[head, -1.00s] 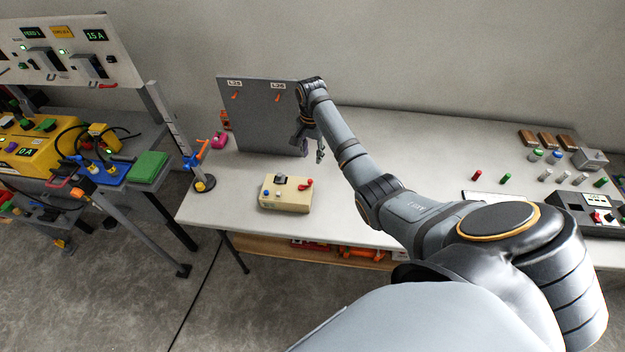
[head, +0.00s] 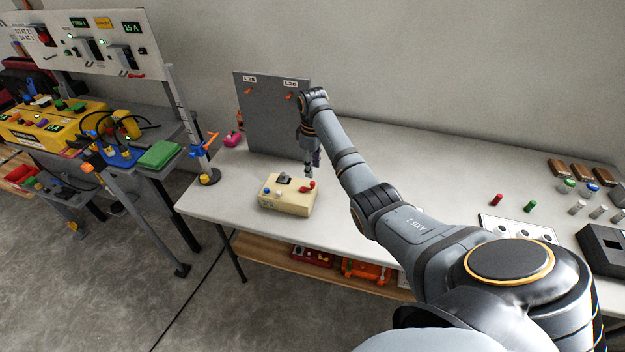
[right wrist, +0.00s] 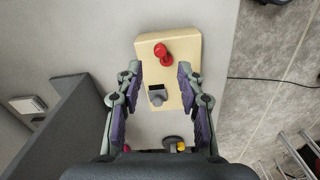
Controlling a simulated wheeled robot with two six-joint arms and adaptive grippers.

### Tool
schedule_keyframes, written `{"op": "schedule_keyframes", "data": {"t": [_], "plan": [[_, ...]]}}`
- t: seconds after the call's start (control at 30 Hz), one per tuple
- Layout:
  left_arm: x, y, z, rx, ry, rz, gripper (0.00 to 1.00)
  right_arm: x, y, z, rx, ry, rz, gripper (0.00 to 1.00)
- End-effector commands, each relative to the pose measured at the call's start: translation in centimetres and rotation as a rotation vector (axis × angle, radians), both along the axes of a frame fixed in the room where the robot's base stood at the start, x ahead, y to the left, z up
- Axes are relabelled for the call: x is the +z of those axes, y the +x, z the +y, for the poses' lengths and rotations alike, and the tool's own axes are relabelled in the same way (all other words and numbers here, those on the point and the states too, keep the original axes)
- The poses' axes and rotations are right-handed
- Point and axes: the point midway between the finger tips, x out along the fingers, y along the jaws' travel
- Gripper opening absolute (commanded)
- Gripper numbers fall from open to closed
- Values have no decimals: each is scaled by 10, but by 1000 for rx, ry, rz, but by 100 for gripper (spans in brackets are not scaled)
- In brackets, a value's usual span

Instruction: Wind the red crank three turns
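The red crank (head: 307,186) sits on the right side of the top of a small beige box (head: 288,205) on the white table. In the right wrist view the red crank (right wrist: 161,53) lies ahead, between and beyond my fingertips. My right gripper (head: 311,172) hangs just above and behind the crank. In the right wrist view the gripper (right wrist: 158,75) is open, its purple-padded fingers apart and nothing held between them. It looks apart from the crank. My left gripper is not in view.
A grey upright panel (head: 270,115) stands close behind the box. The box also carries a grey knob (right wrist: 157,98). Several pegs and wooden blocks lie at the table's right. A cluttered bench with a yellow unit (head: 60,125) stands at the left. Table space right of the box looks clear.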

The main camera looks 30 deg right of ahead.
Motion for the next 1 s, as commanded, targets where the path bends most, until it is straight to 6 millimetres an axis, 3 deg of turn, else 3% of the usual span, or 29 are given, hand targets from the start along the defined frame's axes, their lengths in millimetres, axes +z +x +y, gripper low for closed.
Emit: {"op": "schedule_keyframes", "data": {"t": [0.1,0.3,0.67,0.93,1.0], "plan": [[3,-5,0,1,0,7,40,-26,-1,0,-1,1,4,38],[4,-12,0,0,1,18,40,-56,0,0,0,-1,1,38],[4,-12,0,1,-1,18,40,-65,0,0,0,-1,-1,38],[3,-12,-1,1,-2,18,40,-64,0,0,-1,0,-1,3],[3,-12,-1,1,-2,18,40,-64,0,0,-1,0,-1,0]]}}
